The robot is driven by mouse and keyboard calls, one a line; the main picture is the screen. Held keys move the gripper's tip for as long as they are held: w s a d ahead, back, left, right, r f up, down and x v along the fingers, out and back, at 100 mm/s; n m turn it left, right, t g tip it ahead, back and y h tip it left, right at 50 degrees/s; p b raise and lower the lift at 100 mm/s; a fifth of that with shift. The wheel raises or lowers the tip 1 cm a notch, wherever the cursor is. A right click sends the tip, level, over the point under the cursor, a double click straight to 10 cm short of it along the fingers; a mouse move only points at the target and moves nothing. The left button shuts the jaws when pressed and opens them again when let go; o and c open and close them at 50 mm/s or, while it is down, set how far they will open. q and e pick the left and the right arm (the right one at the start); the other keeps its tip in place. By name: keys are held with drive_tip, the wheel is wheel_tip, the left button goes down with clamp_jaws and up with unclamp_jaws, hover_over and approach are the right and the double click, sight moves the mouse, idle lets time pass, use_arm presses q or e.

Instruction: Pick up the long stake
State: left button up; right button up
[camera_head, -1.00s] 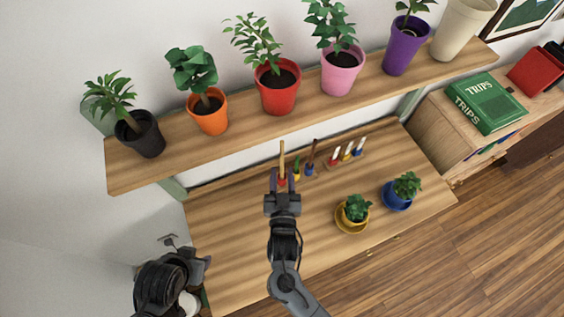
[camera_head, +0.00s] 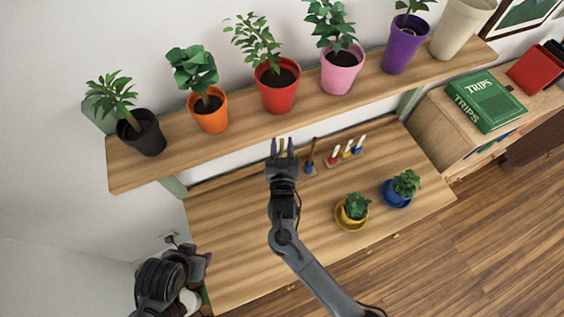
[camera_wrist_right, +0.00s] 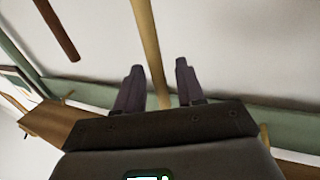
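The long stake is a thin, pale wooden rod. In the right wrist view the stake (camera_wrist_right: 148,45) runs from the top edge down between the two fingers of my right gripper (camera_wrist_right: 158,85), with a gap visible on either side. In the head view my right gripper (camera_head: 282,148) is open at the back of the wooden table, and it hides most of the stake. A shorter, darker brown stake (camera_head: 312,152) stands to its right, and it shows at upper left in the wrist view (camera_wrist_right: 58,28). My left gripper (camera_head: 200,264) is low at the left; its fingers are unclear.
The wooden shelf (camera_head: 180,165) with several potted plants hangs above the table's back. Short tools with red, yellow and blue parts (camera_head: 346,153) stand right of the brown stake. A yellow pot (camera_head: 354,212) and a blue pot (camera_head: 398,195) sit at right. The table's left-middle (camera_head: 230,230) is clear.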

clamp_jaws()
idle(0.4)
